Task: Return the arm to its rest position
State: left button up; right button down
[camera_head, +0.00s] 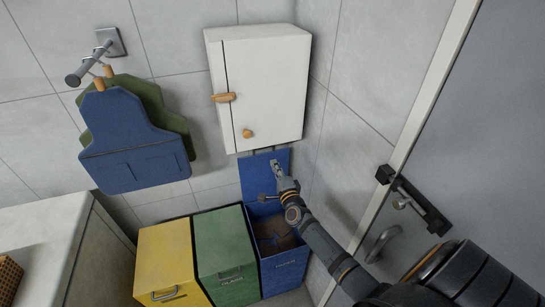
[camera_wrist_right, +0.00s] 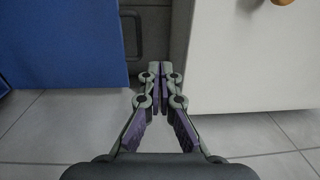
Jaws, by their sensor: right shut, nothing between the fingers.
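My right gripper (camera_head: 276,169) is shut and empty in the head view, with its arm reaching in from the lower right. It is in front of the raised blue lid (camera_head: 252,183) of the blue bin (camera_head: 285,274), below the white wall cabinet. In the right wrist view the gripper's fingertips (camera_wrist_right: 160,72) are together with nothing between them. A blue panel (camera_wrist_right: 70,45) is to their left and a white panel (camera_wrist_right: 245,60) to their right. My left gripper is not in view.
The white cabinet (camera_head: 265,85) is closed. A green bin (camera_head: 226,255) and a yellow bin (camera_head: 167,262) stand left of the blue one. Aprons (camera_head: 135,145) hang from a wall hook. A grey door (camera_head: 485,130) is on the right, a counter (camera_head: 35,235) at lower left.

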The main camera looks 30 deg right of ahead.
jog(key=s+a+f+n+g+y, duration=0.15)
jog(key=s+f+n, duration=0.35)
jog(key=f, duration=0.5)
jog(key=s+a+f+n+g, duration=0.1)
jog(key=s+f+n+g, duration=0.15)
jog(key=s+f, duration=0.5)
jog(key=s+a+f+n+g+y, duration=0.1)
jog(key=s+f+n+g, duration=0.25)
jog(key=f, duration=0.75)
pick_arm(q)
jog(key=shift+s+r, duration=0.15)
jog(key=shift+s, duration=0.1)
pick_arm(e)
jog(key=s+a+f+n+g, duration=0.1)
jog(key=s+f+n+g, duration=0.2)
jog(key=s, duration=0.9)
jog(key=s+a+f+n+g, duration=0.2)
jog(key=s+f+n+g, duration=0.1)
jog(key=s+f, duration=0.6)
jog(key=s+a+f+n+g, duration=0.2)
jog(key=s+f, duration=0.4)
jog(key=s, duration=0.9)
jog(key=shift+s+f+n+g+y, duration=0.2)
jog(key=shift+n+g+y, duration=0.25)
jog(key=shift+n+g, duration=0.45)
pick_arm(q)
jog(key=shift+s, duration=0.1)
pick_arm(e)
jog(key=shift+w, duration=0.1)
